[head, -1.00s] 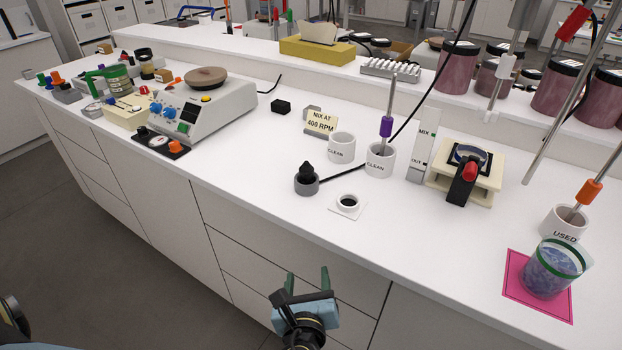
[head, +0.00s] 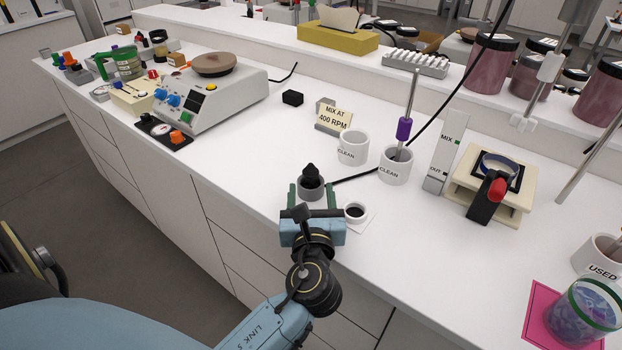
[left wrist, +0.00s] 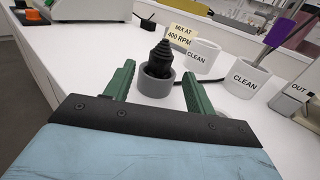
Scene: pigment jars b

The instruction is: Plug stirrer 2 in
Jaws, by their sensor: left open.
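A black ribbed plug (head: 310,172) stands upright in a grey round holder (head: 312,193) near the bench's front edge; both also show in the left wrist view, the plug (left wrist: 160,55) above the holder (left wrist: 155,87). My right gripper is out of view.
Two white CLEAN mugs (head: 353,152) stand behind, one with a purple-collared rod (head: 404,128). A "MIX AT 400 RPM" sign (head: 335,118) is behind them. A MIX/OUT switch post (head: 441,155) and cream stand (head: 520,190) are right. The bench left of the holder is clear.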

